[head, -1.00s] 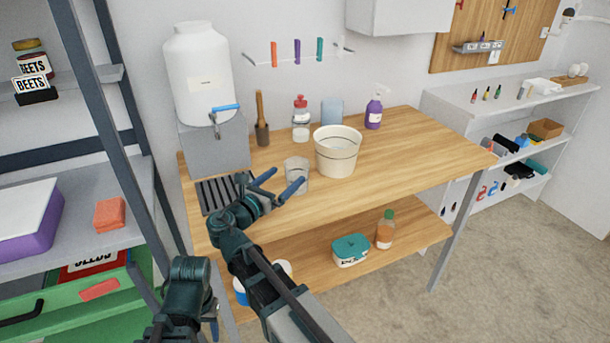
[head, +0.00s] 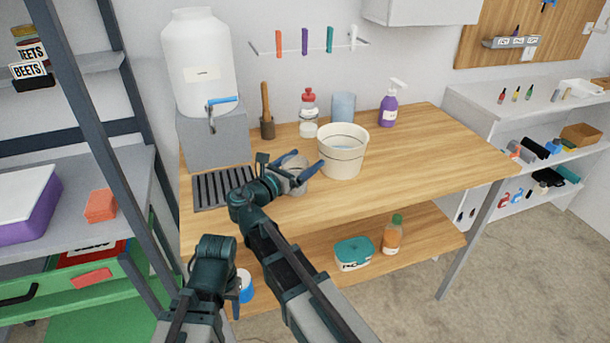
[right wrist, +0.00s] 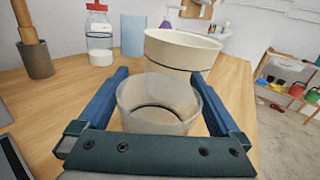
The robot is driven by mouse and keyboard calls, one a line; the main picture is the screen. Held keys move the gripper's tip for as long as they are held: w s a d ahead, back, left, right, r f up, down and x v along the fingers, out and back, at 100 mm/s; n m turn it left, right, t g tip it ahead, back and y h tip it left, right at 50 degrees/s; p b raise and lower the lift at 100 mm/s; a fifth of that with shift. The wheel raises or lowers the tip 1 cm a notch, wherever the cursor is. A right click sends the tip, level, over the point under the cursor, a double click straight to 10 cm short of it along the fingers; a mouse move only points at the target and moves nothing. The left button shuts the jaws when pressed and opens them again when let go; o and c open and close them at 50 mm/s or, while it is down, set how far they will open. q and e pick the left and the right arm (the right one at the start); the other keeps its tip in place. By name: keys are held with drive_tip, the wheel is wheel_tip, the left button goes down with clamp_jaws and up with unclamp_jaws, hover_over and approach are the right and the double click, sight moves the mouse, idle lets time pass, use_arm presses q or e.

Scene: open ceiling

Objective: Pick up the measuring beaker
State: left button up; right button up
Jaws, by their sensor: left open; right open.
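The measuring beaker (head: 298,185) is a clear, round cup on the wooden workbench, just left of a cream bucket. In the head view it is partly hidden behind my right gripper (head: 302,168). In the right wrist view the beaker (right wrist: 158,103) stands upright between the two blue fingers of my right gripper (right wrist: 160,95). The fingers are open, one on each side of it; I cannot tell whether either touches it. Part of my left arm shows at the lower left of the head view, but its fingers do not show.
The cream bucket (head: 343,152) stands close behind the beaker. A slotted drain tray (head: 222,188) lies to the left. The bench's right side is clear.

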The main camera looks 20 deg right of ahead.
drive_tip(key=shift+s+a+r, duration=0.1)
drive_tip(key=shift+a, duration=0.15)
drive_tip(key=shift+c, duration=0.4)
use_arm(q)
drive_tip(key=shift+a, duration=0.2)
use_arm(e)
drive_tip(key=shift+d, duration=0.1)
drive_tip(key=c, duration=1)
use_arm(q)
drive_tip(key=shift+r, duration=0.15)
